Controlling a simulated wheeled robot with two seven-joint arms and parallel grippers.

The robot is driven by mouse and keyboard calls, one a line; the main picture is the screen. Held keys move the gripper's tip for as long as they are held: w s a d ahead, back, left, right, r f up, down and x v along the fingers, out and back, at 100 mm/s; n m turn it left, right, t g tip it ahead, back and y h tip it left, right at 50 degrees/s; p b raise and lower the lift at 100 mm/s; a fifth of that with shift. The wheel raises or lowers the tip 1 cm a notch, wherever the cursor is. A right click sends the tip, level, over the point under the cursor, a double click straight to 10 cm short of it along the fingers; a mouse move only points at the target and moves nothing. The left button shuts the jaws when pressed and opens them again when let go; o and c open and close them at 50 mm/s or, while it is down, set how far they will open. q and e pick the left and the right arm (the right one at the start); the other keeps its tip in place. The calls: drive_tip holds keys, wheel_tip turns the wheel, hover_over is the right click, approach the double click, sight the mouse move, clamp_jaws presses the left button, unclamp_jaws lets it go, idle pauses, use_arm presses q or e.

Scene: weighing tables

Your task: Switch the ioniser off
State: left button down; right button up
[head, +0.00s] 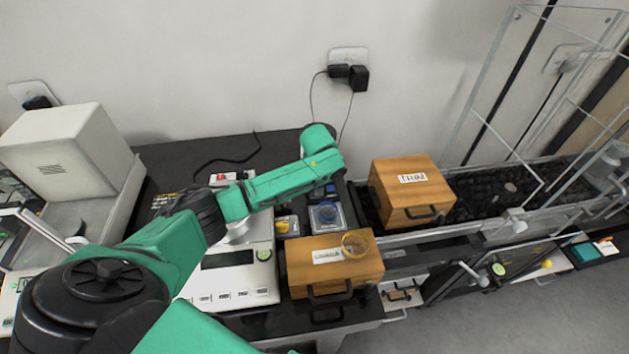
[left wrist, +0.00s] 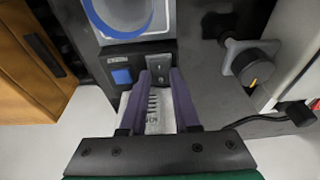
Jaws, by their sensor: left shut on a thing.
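The ioniser (head: 327,216) is a small grey unit with a blue ring, on the dark table beyond the front wooden box. In the left wrist view its ring (left wrist: 120,30) fills the top. The contact itself is partly hidden. In the head view my arm hides the gripper. My right gripper is not in view.
A white balance (head: 232,275) stands left of the ioniser. A front wooden box (head: 300,272) carries a round yellowish dish (head: 357,243). Another wooden box (head: 395,180) stands farther right. A dark knob (left wrist: 252,68) is right of the panel in the wrist view.

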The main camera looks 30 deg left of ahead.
use_arm(q)
drive_tip(key=shift+w+a+r+g+h, duration=0.1)
drive_tip(key=shift+w+g+h, duration=0.1)
drive_tip(key=shift+g+h, duration=0.25)
drive_tip(key=c, duration=0.6)
unclamp_jaws()
drive_tip(key=shift+c, duration=0.2)
drive_tip(key=shift+s, duration=0.1)
wheel_tip(320, 180, up, 14)
drive_tip(key=s+d+b, duration=0.1)
drive_tip(key=shift+s+r, duration=0.2)
drive_tip(key=shift+s, duration=0.05)
drive_tip(key=shift+d, duration=0.1)
